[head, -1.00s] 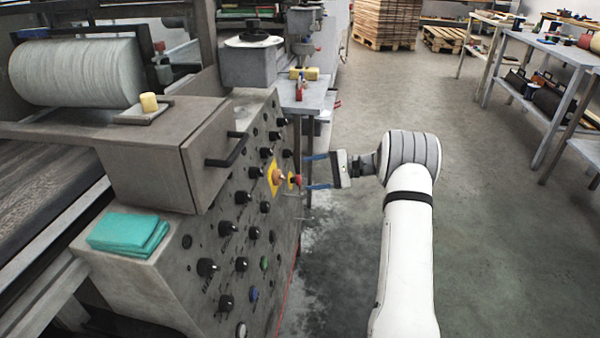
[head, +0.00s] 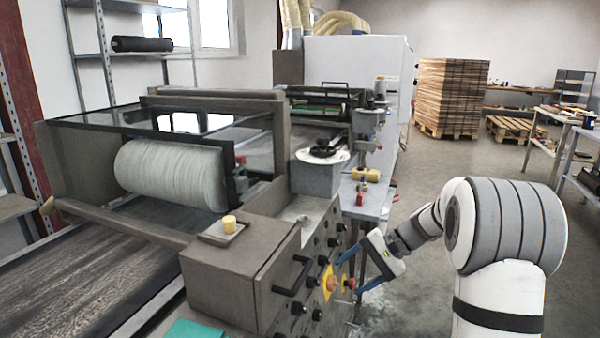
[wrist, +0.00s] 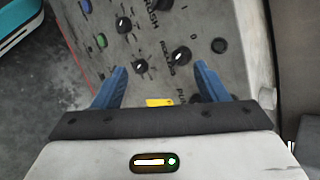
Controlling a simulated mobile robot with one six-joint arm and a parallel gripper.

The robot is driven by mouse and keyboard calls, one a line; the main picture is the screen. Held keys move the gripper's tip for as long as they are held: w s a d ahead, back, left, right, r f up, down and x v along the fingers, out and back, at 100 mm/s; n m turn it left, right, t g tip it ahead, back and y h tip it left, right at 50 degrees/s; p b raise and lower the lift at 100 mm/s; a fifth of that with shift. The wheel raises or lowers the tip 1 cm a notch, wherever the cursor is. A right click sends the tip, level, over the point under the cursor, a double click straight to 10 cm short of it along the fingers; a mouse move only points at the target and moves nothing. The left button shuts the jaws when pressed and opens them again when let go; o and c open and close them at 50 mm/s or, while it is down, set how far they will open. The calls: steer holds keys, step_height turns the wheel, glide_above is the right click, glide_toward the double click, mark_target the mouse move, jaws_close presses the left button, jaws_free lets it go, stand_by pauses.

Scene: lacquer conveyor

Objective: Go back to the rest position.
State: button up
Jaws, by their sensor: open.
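My gripper (head: 352,272) is open, its two blue fingers apart, beside the control panel of the lacquer machine in the head view. It also shows in the wrist view (wrist: 160,85), with nothing between its fingers. The control panel (head: 310,262) carries several black knobs. A red knob (head: 349,284) and an orange button on a yellow plate (head: 331,283) are close to the fingers. I cannot tell whether a finger touches the panel. In the wrist view, black knobs (wrist: 141,66) and a bit of the yellow plate (wrist: 160,102) show past the fingers.
Floor to the right is open up to the workbenches (head: 560,125).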

steer(key=s+r+n+h+p, duration=0.2)
steer(key=s+r+h+p, duration=0.1)
steer(key=s, duration=0.6)
steer(key=s+d+r+n+t+h+p, duration=0.1)
steer(key=s+r+n+h+p, duration=0.1)
steer(key=s+r+p, duration=0.4)
steer(key=s+r+n+t+h+p, duration=0.1)
steer(key=s+r+h+p, duration=0.3)
steer(key=s+r, duration=0.4)
steer(key=s+n+p, duration=0.1)
steer(key=s, duration=0.3)
steer(key=shift+d+r+h, duration=0.15)
steer(key=shift+h, duration=0.25)
